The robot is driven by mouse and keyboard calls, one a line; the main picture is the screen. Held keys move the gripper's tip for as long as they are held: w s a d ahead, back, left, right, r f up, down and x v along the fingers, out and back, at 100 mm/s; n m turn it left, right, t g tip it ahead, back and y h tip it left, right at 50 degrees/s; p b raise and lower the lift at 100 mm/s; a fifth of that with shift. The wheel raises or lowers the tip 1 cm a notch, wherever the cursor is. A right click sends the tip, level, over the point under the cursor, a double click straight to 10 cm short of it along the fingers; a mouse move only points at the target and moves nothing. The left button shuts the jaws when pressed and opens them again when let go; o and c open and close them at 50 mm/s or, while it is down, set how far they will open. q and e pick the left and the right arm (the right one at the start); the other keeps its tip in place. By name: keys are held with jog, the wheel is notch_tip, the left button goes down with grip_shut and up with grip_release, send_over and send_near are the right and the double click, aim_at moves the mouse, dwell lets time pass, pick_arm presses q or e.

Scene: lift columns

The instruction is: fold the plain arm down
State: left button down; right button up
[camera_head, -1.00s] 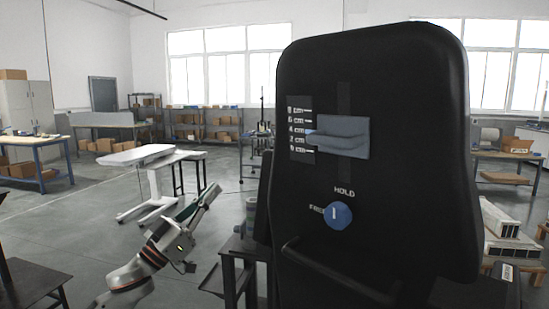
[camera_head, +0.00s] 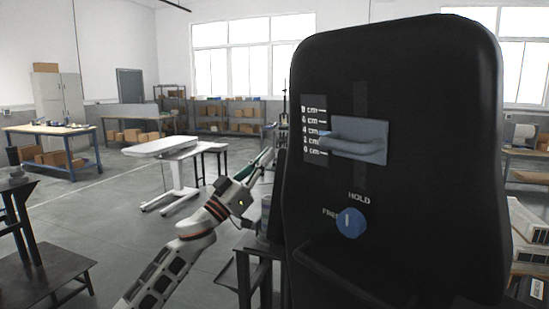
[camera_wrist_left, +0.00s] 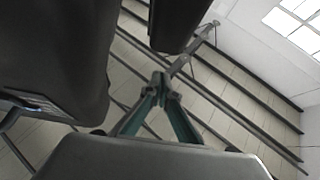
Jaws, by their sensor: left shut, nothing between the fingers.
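A tall black padded panel (camera_head: 425,215) fills the right half of the head view. It carries a grey-blue handle (camera_head: 358,138) beside a cm scale and a blue knob (camera_head: 351,222) between FREE and HOLD marks. A narrow dark upright piece (camera_head: 276,190) shows at the panel's left edge; I cannot tell whether it is the plain arm. My left gripper (camera_head: 264,157) points up and right, close to that edge. In the left wrist view, its green fingers (camera_wrist_left: 160,82) are shut and empty, below a dark rounded part (camera_wrist_left: 180,24). My right gripper is out of view.
A dark stand (camera_head: 246,252) is beside the panel, close to my left arm. A white-topped table (camera_head: 162,146) stands behind on open floor. A dark low table (camera_head: 50,268) is at the left, and boxes (camera_head: 527,235) are at the right edge.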

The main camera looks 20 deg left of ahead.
pick_arm(q)
jog(key=w, duration=0.1)
jog(key=w+d+f, duration=0.1)
jog(key=shift+w+d, duration=0.3)
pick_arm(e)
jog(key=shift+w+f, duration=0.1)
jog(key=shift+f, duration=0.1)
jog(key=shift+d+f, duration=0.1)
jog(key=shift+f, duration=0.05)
pick_arm(q)
jog(key=shift+w, duration=0.1)
